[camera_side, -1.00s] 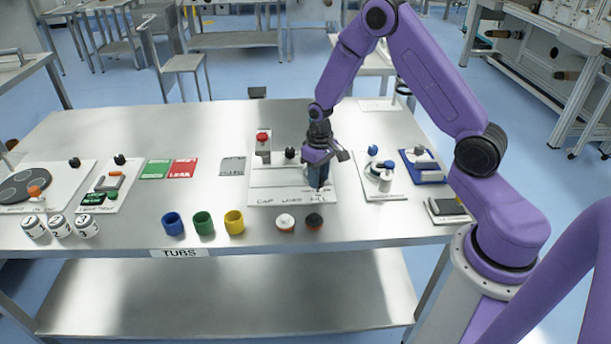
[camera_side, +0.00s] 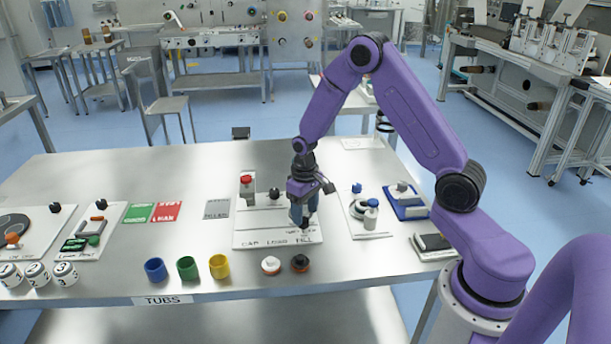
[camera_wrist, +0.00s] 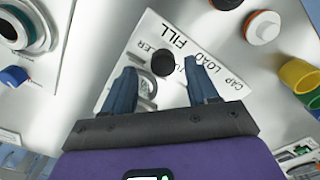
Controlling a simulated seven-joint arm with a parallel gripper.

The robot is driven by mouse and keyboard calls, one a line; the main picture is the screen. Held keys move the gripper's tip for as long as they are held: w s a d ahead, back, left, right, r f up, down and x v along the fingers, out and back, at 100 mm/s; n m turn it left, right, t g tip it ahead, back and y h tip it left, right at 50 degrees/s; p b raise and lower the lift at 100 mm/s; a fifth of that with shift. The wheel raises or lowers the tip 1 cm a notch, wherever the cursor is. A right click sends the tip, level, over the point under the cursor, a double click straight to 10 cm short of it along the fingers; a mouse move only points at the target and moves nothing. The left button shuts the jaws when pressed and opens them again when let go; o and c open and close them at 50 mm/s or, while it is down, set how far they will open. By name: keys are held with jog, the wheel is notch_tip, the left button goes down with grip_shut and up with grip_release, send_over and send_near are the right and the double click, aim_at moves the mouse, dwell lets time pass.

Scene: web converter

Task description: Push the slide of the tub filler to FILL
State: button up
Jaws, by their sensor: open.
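The tub filler is a white board (camera_side: 262,238) lettered CAP, LOAD and FILL along its front edge. A red-topped post (camera_side: 247,185) and a black knob (camera_side: 274,194) stand towards its back. My gripper (camera_side: 300,222) points down over the board's right part, by the FILL lettering, and hides what is beneath it. In the wrist view my gripper (camera_wrist: 160,68) is open, with a blue finger on each side of a dark round knob (camera_wrist: 163,63). I see a gap on both sides of this knob. I cannot tell whether it belongs to the slide.
Blue (camera_side: 155,269), green (camera_side: 187,268) and yellow (camera_side: 219,266) tubs stand along the front edge. A white-topped jar (camera_side: 270,265) and a black-topped jar (camera_side: 300,263) stand before the board. Another white board (camera_side: 368,234) with small fixtures lies close on the right.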

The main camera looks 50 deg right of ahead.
notch_tip(320, 180, up, 15)
jog(key=shift+r, duration=0.15)
dwell(0.4)
jog(key=s+a+r+n, duration=0.2)
jog(key=s+a+n, duration=0.4)
jog(key=s+a, duration=0.55)
jog(key=s+n, duration=0.6)
jog(key=s, duration=1.2)
jog(key=shift+s+a+n, duration=0.15)
jog(key=shift+n, duration=0.15)
